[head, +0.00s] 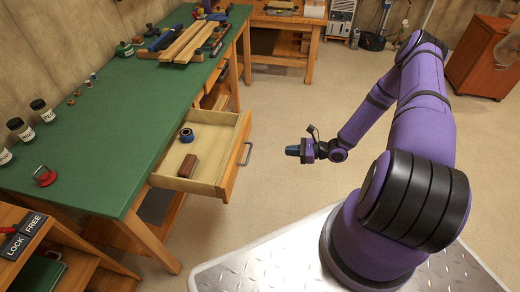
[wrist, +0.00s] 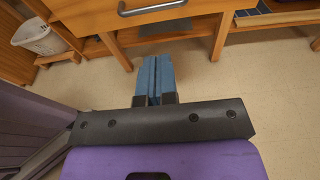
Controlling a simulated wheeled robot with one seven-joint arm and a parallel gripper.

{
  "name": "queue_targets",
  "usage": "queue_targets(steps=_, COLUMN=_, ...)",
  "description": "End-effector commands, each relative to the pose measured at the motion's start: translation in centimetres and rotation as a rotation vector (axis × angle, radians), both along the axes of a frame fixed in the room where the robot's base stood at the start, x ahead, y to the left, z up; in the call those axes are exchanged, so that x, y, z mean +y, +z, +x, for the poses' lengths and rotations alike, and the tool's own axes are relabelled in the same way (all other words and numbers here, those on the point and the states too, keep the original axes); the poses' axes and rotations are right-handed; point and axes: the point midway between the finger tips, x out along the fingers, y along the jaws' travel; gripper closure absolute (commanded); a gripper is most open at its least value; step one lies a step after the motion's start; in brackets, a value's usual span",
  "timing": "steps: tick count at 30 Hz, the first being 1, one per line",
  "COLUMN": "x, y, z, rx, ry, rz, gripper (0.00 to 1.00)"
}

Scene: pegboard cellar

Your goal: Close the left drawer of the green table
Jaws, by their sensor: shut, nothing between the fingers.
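The green table (head: 110,125) runs along the left of the head view. Its drawer (head: 232,165) is pulled out toward the right and holds a brown block (head: 188,166) and a small blue and black roll (head: 187,135). A metal bar handle (head: 247,153) is on the drawer front. The wrist view shows the drawer front (wrist: 100,18) and its handle (wrist: 152,7) at the top. My gripper (head: 292,150) is to the right of the drawer front, apart from it. Its blue fingers (wrist: 154,80) are together with nothing between them.
Wooden slats and tools (head: 190,40) lie on the table's far end, with several jars (head: 42,110) along its wall side. A low wooden shelf (head: 60,255) stands at front left. A white basket (wrist: 40,37) shows in the wrist view. The floor (head: 285,115) around my gripper is clear.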

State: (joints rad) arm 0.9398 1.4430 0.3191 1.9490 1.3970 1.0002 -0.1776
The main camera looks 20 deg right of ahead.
Motion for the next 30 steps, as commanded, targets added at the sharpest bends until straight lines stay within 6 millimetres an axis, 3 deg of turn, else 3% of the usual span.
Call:
queue_targets(steps=5, x=1.2, y=-0.3, z=0.8, rx=0.000, ry=0.000, rz=0.004, gripper=1.00)
queue_targets(steps=21, x=8.9, y=-2.3, z=6.2, rx=0.001, ry=0.001, rz=0.003, gripper=1.00)
queue_targets(steps=30, x=11.0, y=-2.9, z=7.7, rx=0.000, ry=0.000, rz=0.001, gripper=1.00)
